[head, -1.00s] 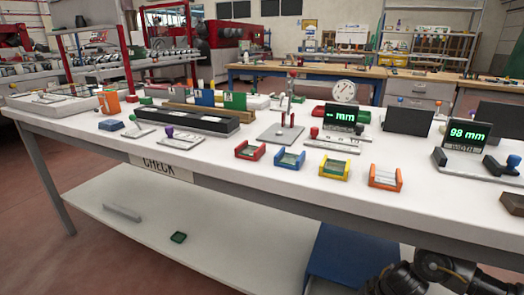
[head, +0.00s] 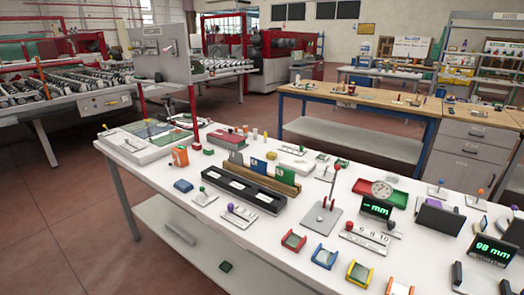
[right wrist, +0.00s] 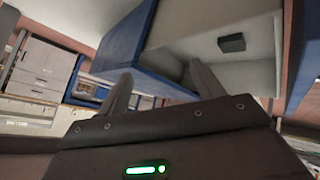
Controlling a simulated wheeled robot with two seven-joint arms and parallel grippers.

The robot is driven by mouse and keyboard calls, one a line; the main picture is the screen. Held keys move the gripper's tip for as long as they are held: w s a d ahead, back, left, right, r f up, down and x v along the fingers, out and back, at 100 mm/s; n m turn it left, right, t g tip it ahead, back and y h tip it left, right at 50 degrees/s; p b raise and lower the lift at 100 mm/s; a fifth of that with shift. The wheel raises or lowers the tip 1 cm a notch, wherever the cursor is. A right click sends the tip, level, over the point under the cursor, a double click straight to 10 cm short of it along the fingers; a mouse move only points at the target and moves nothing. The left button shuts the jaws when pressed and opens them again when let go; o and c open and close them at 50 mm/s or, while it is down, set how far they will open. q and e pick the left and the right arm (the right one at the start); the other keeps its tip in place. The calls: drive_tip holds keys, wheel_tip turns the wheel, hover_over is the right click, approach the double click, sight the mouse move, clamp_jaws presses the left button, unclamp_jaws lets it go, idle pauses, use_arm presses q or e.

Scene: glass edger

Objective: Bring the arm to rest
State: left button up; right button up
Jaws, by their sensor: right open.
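My right gripper (right wrist: 160,88) shows in the right wrist view, with its two grey fingers apart and nothing visible between them. Beyond the fingers is a blue panel (right wrist: 125,40) beside a pale surface bearing a dark block (right wrist: 231,43). No gripper or arm of mine shows in the head view now. My left gripper is in neither view.
A white worktable (head: 225,217) holds coloured trays such as the red one (head: 293,240), a black rack (head: 240,188) and digital displays (head: 376,208). A wooden-topped bench (head: 355,98) stands behind. Red floor (head: 55,225) is open at the left.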

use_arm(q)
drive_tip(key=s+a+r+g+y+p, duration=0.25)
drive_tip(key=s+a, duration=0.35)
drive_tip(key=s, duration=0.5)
use_arm(e)
drive_tip(key=s+a+f+g+h, duration=0.1)
drive_tip(key=s+f+g+h, duration=0.15)
drive_tip(key=s, duration=1.25)
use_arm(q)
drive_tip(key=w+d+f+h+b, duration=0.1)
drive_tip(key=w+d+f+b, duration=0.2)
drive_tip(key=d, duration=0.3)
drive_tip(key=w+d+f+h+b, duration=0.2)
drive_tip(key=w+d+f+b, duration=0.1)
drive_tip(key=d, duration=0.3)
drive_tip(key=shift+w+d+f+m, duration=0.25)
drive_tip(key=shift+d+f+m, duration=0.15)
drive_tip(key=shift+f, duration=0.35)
use_arm(e)
drive_tip(key=s+a+f+m+g+y, duration=0.1)
drive_tip(key=s+a+f+g+y, duration=0.1)
drive_tip(key=s+a+f, duration=0.4)
drive_tip(key=s+a+f+m+g+y, duration=0.1)
drive_tip(key=s+a+f+g+y, duration=0.1)
drive_tip(key=s+a+f, duration=0.4)
drive_tip(key=a+f+g, duration=0.1)
drive_tip(key=a, duration=0.3)
drive_tip(key=shift+s+a+f+m, duration=0.2)
drive_tip(key=shift+s+a+m, duration=0.05)
drive_tip(key=shift+a+m, duration=0.05)
